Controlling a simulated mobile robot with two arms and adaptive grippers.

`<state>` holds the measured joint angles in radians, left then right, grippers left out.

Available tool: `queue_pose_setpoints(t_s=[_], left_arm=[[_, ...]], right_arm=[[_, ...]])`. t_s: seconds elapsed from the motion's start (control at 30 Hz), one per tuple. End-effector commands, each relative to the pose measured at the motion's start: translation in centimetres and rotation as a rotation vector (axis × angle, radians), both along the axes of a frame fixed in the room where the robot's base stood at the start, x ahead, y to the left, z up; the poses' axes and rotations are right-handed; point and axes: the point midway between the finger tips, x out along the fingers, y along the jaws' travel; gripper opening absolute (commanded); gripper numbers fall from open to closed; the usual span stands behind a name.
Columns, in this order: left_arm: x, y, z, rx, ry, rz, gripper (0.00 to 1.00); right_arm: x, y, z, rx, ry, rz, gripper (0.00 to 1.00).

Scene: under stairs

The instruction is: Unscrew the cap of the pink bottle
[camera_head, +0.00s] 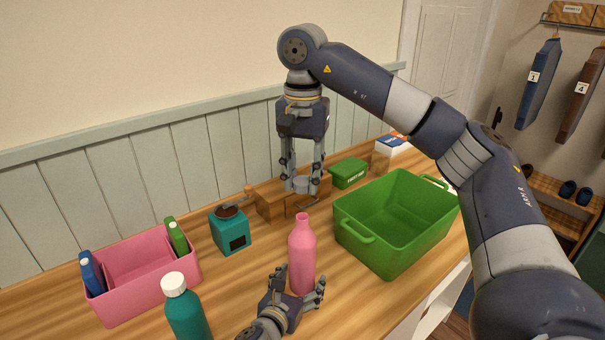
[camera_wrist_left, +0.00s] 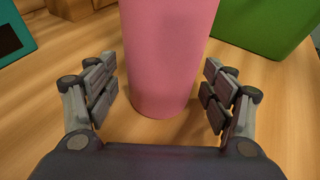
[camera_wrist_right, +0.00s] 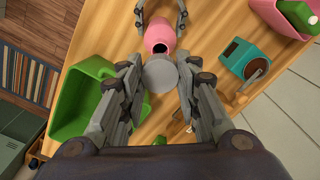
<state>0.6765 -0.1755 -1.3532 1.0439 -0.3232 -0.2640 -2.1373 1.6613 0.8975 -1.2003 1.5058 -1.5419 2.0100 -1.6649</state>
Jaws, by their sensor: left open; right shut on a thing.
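The pink bottle (camera_head: 302,262) stands upright on the wooden counter. Its narrow neck is bare, and its dark open mouth shows in the right wrist view (camera_wrist_right: 160,47). My right gripper (camera_head: 302,183) is shut on a round grey cap (camera_wrist_right: 160,75) and holds it in the air above the bottle, apart from the neck. My left gripper (camera_head: 299,288) is open low at the bottle. In the left wrist view its fingers stand on both sides of the pink body (camera_wrist_left: 165,60), with a gap on each side.
A green basket (camera_head: 388,258) stands right of the bottle. A teal grinder (camera_head: 229,232), a pink caddy (camera_head: 140,299) and a teal bottle with a white cap (camera_head: 184,312) are to the left. A wooden drawer box (camera_head: 270,203) and a green first-aid box (camera_head: 348,172) stand behind.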

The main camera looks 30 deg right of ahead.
Motion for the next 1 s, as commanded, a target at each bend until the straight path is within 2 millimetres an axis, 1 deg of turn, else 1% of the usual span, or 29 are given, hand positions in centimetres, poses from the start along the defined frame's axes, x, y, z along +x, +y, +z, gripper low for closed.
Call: queue_pose_setpoints(t_s=[0.23,0.37,0.83,1.0], left_arm=[[-0.7,1.2,0.5,-0.001,-0.004,-0.001,0.76],[-1.6,2.4,0.9,0.001,-0.003,-0.002,0.76],[-5.1,7.7,2.8,0.002,0.0,0.0,0.76],[-6.0,9.0,3.2,0.002,0.001,0.001,0.76]], right_arm=[[0.0,0.0,0.0,0.0,0.0,0.0,0.0],[0.0,0.0,0.0,0.0,0.0,0.0,0.0],[0.0,0.0,0.0,0.0,0.0,0.0,0.0],[0.0,0.0,0.0,0.0,0.0,0.0,0.0]])
